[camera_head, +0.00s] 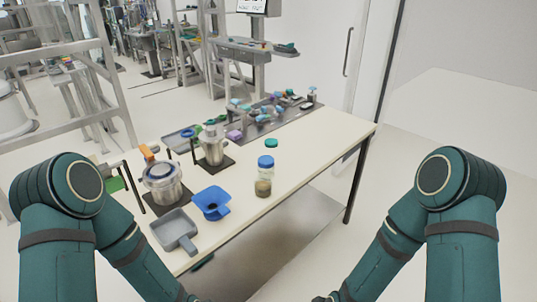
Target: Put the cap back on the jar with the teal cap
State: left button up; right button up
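A small clear jar (263,186) stands upright near the right front edge of the table. It has brownish contents at the bottom and a blue top (265,161); I cannot tell whether this top is a lid or a rim. A teal cap (271,143) lies on the table just behind the jar, apart from it. My two teal arms come in from the lower left and lower right, and their forearms run down out of the bottom of the picture. Neither gripper can be made out in this view.
The table (318,151) is clear right of the jar. Left of it are a blue funnel-like container (212,203), a grey scoop (176,230), a metal pot (164,186) and a metal jug (212,146). A dark tray (262,127) with several small items lies at the back.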

aim_at(263, 183)
jog(key=l+u, duration=0.1)
jog(key=u, duration=0.35)
jog(key=i+l+u, duration=0.1)
jog(key=u, duration=0.35)
jog(key=l+u, duration=0.1)
jog(key=u, duration=0.35)
jog(key=l+u, duration=0.7)
jog(key=l, duration=0.25)
jog(key=k+l+u, duration=0.1)
jog(key=l, duration=0.2)
jog(key=l+u, duration=0.15)
jog(key=l, duration=0.2)
jog(key=k+l+u, duration=0.1)
jog(key=k+l, duration=0.15)
jog(key=l, duration=0.25)
jog(key=k+l, duration=0.1)
jog(key=l, duration=0.25)
jog(key=k+l, duration=0.15)
jog(key=l, duration=0.25)
jog(key=k+l, duration=0.1)
jog(key=l, duration=0.3)
jog(key=k+l+u, duration=0.1)
jog(key=l, duration=0.3)
